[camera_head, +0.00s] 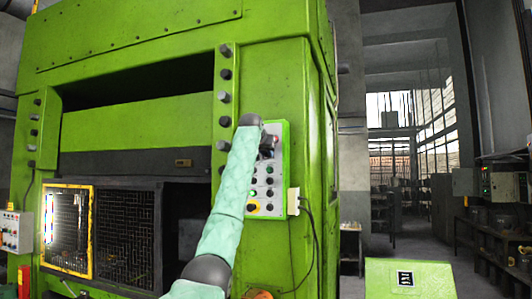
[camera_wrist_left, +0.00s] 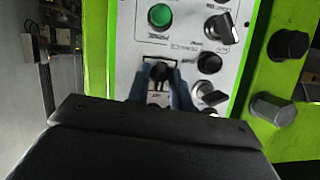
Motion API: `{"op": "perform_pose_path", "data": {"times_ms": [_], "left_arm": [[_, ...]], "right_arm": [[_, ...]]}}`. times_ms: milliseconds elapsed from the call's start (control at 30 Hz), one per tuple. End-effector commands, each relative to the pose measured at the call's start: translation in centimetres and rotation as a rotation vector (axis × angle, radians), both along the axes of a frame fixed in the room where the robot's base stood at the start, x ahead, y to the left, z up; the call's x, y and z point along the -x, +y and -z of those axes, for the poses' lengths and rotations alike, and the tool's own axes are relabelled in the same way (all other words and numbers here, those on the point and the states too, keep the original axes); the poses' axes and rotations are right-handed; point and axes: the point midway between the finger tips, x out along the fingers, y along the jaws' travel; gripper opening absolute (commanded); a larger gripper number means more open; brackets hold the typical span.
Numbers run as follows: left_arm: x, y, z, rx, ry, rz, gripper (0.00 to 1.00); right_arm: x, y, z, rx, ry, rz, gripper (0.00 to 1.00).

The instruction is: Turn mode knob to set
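The press's light-grey control panel (camera_head: 281,190) with a green edge shows in the head view, and closer in the left wrist view (camera_wrist_left: 124,40). My left arm reaches up across the press, and my left gripper (camera_head: 267,147) is at the panel's upper part. In the wrist view my left gripper's two fingers (camera_wrist_left: 160,82) stand either side of a small black knob (camera_wrist_left: 160,70). I cannot tell whether they touch it. Beside it are a round black knob (camera_wrist_left: 209,62) and turn knobs (camera_wrist_left: 220,27). I cannot read which is labelled mode. My right gripper is not in view.
The green press (camera_head: 140,40) fills the head view's left half, with a yellow-framed mesh guard (camera_head: 67,230) below. A green lit button (camera_wrist_left: 160,14) is close to the fingers. Black knobs (camera_wrist_left: 288,44) stick out beside the panel.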

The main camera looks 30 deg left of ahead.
Motion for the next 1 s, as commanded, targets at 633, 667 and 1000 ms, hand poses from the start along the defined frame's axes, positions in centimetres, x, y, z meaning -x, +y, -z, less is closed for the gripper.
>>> {"op": "perform_pose_path", "data": {"times_ms": [633, 667, 1000], "left_arm": [[0.08, 0.05, -0.19, 0.095, -0.025, 0.001, 0.00], [0.08, 0.05, -0.19, 0.093, -0.024, 0.000, 0.00], [0.08, 0.06, -0.15, 0.093, -0.024, 0.000, 0.31]], "right_arm": [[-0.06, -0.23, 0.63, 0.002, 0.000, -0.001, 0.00], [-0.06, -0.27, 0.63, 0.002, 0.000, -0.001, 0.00], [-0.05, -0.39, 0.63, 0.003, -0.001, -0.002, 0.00]]}}
